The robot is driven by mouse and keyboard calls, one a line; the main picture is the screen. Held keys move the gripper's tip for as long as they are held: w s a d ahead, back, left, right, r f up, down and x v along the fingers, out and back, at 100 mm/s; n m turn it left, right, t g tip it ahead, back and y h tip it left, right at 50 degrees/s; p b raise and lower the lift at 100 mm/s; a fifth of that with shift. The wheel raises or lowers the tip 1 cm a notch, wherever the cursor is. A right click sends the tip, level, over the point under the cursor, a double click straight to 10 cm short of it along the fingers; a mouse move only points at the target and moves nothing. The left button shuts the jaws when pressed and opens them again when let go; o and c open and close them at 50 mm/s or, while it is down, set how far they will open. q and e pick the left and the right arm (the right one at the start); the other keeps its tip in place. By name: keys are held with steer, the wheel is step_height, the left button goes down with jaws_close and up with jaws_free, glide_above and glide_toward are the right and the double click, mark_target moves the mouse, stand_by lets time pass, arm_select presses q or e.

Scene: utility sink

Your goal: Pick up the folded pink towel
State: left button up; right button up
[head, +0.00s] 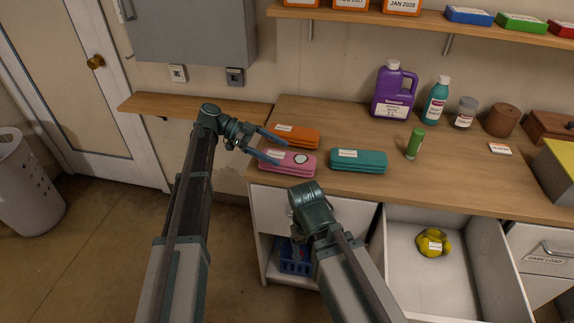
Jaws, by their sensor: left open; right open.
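The folded pink towel (287,163) lies near the front left edge of the wooden counter, with a white label and a pale round patch on top. My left gripper (280,149) is open at the towel's left end. One finger reaches towards the orange towel behind, and the other is over the pink towel's left part. I cannot tell whether a finger touches it. My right gripper (300,226) is below the counter's front edge, in front of the cabinet and apart from the towel. Its jaws are open but mostly hidden by its wrist.
A folded orange towel (293,137) lies just behind the pink one, and a teal towel (358,160) to its right. A green bottle (415,143) stands further right. An open drawer (464,280) holding a yellow item (433,242) juts out below the counter.

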mark_target(285, 156)
arm_select(q)
steer(key=x, duration=0.2)
steer(key=b+x, duration=0.1)
steer(key=x, duration=0.1)
steer(key=shift+a+f, duration=0.15)
steer(key=shift+f, duration=0.05)
steer(key=c, duration=1.2)
